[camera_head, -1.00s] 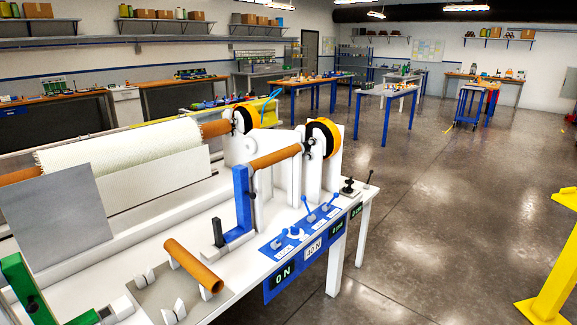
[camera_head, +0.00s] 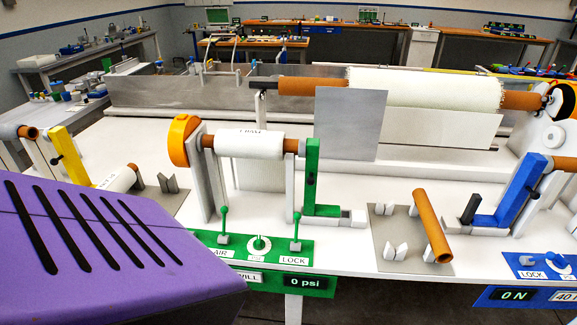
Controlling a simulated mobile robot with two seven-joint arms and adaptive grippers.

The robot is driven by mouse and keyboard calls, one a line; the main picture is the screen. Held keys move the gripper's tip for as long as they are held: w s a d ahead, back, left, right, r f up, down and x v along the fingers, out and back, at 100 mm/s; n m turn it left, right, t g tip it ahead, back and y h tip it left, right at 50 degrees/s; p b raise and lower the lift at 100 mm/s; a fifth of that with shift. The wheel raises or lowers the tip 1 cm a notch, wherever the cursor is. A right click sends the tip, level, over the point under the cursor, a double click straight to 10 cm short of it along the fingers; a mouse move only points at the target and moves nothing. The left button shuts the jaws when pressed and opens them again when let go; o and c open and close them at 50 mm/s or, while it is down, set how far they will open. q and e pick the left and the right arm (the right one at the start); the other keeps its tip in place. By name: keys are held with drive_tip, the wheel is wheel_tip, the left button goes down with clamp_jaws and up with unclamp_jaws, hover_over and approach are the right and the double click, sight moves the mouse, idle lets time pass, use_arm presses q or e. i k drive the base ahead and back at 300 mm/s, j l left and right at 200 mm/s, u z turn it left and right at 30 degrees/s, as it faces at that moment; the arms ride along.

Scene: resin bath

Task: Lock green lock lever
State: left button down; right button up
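The green lock lever (camera_head: 296,231) stands roughly upright on the green control panel (camera_head: 262,250), just above the LOCK label. A second green lever (camera_head: 224,226) stands upright at the panel's left, by the AIR label. A round knob (camera_head: 259,244) sits between the two levers. A green upright arm (camera_head: 311,178) stands behind the lock lever, next to the white roll (camera_head: 250,143) on its spindle. Neither of my grippers is in view. The lower left of the view is covered by a purple slotted part.
A brown tube (camera_head: 432,226) lies on a grey plate with cradles right of the panel. A blue upright arm (camera_head: 522,190) and blue panel (camera_head: 540,265) are further right. A yellow upright arm (camera_head: 70,155) is at the left. A grey sheet (camera_head: 349,124) hangs behind.

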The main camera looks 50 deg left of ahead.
sight(297, 215)
drive_tip(key=u, duration=1.3)
